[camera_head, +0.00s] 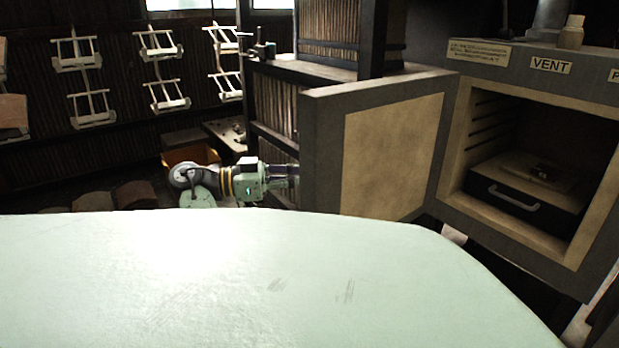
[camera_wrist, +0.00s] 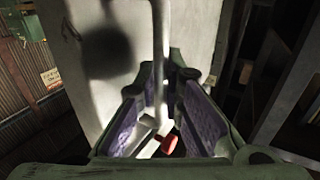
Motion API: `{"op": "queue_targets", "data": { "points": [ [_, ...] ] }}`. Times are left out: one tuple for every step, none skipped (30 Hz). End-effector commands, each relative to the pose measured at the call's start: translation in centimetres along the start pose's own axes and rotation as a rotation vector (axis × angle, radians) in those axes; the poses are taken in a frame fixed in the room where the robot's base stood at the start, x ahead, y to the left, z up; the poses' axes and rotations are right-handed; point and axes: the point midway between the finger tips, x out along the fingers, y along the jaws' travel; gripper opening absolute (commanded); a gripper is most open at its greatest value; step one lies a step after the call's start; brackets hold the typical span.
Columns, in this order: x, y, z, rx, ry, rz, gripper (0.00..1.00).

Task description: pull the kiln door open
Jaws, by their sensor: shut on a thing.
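The kiln door (camera_head: 375,155) stands swung wide open to the left of the kiln (camera_head: 535,155), its tan inner lining facing my head camera. My gripper (camera_head: 288,175) is at the door's free edge, on its outer side, and the door partly hides it. In the wrist view the grey outer face of the door (camera_wrist: 115,25) fills the middle. A pale upright handle bar (camera_wrist: 158,50) runs between the purple-padded fingers of my gripper (camera_wrist: 172,85), which is shut on it. The handle is hidden in the head view.
Inside the kiln is a dark drawer-like box (camera_head: 525,195) with a pale handle. A wooden shelf frame (camera_head: 275,110) stands close behind my gripper. Pale hangers (camera_head: 90,105) line the back wall.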

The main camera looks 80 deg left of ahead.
Motion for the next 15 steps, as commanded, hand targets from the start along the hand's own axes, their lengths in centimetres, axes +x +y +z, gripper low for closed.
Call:
{"op": "queue_targets", "data": {
  "points": [
    [0.23, -0.07, 0.0, -0.004, -0.001, 0.003, 0.0],
    [0.2, -0.07, 0.01, -0.004, -0.001, 0.004, 0.0],
    [0.17, -0.07, 0.02, -0.004, -0.001, 0.004, 0.0],
    [0.16, -0.07, 0.02, -0.004, -0.001, 0.004, 0.0],
    [0.16, -0.07, 0.02, -0.004, -0.001, 0.004, 0.0],
    [0.16, -0.07, 0.02, -0.004, -0.001, 0.005, 0.0],
    [0.16, -0.07, 0.02, -0.004, -0.001, 0.005, 0.0],
    [0.17, -0.07, 0.02, -0.004, -0.001, 0.005, 0.0],
    [0.17, -0.07, 0.02, -0.004, -0.001, 0.005, 0.0],
    [0.18, -0.07, 0.02, -0.003, -0.001, 0.005, 0.0],
    [0.18, -0.08, 0.02, -0.004, -0.001, 0.005, 0.0],
    [0.19, -0.08, 0.02, -0.004, -0.001, 0.005, 0.0],
    [0.19, -0.08, 0.02, -0.003, -0.001, 0.005, 0.0],
    [0.19, -0.08, 0.02, -0.003, -0.001, 0.005, 0.0],
    [0.2, -0.08, 0.01, -0.003, -0.001, 0.005, 0.1]
  ]
}}
